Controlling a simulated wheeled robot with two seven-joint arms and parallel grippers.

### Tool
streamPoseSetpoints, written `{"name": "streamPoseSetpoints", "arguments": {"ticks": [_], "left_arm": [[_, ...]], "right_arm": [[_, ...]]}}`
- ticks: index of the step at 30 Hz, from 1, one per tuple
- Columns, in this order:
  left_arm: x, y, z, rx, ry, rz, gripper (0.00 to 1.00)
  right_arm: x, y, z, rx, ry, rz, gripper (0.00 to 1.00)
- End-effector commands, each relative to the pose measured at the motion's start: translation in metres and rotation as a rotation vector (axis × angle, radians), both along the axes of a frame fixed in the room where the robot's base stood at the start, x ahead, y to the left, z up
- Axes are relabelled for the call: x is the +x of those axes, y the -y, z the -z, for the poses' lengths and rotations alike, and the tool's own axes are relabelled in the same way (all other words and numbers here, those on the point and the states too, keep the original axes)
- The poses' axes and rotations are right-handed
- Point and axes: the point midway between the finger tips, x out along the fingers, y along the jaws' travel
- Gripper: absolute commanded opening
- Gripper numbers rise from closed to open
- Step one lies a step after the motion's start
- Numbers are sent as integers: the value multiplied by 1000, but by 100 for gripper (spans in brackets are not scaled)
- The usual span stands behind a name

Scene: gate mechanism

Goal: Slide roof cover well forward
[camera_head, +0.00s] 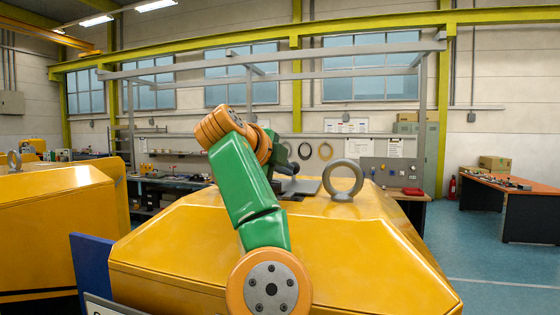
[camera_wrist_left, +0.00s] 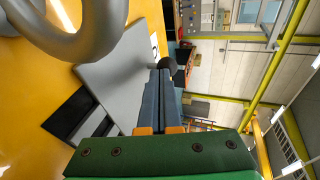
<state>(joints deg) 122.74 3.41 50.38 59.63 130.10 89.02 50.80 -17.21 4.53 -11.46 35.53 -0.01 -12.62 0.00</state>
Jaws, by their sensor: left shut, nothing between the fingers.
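The roof cover, a flat grey plate (camera_head: 307,186), lies on top of the yellow housing (camera_head: 352,245), behind the grey lifting ring (camera_head: 342,181). In the left wrist view the plate (camera_wrist_left: 118,78) shows larger, with dark strips (camera_wrist_left: 70,115) beside its edge. My left gripper (camera_head: 288,169) is over the top of the housing near the plate, partly hidden by my green arm. In the left wrist view its fingers (camera_wrist_left: 161,92) are together and empty, beside the plate's edge. A dark rounded shape shows at their tips; I cannot tell whether they touch the plate. My right gripper is out of view.
The lifting ring (camera_wrist_left: 75,25) stands close to the plate and fills the wrist view's upper left. Another yellow housing (camera_head: 50,205) stands at left. A blue panel (camera_head: 90,270) is at the front left. An orange-topped table (camera_head: 515,185) stands far right, with open floor before it.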

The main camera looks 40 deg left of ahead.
Motion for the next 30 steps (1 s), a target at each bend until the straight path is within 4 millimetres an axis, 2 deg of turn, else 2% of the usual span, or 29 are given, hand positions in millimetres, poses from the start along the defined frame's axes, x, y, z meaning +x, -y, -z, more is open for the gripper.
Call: {"name": "streamPoseSetpoints", "arguments": {"ticks": [8, 15, 21, 30], "left_arm": [[1, -1, 0, 0, -1, -1, 0], [22, -16, 1, -1, -12, -7, 0], [34, -19, 0, 1, -1, 0, 0], [35, -19, 0, 1, 1, 0, 0]], "right_arm": [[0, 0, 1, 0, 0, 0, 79], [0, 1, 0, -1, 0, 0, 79], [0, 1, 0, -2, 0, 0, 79], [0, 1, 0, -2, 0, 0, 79]]}}
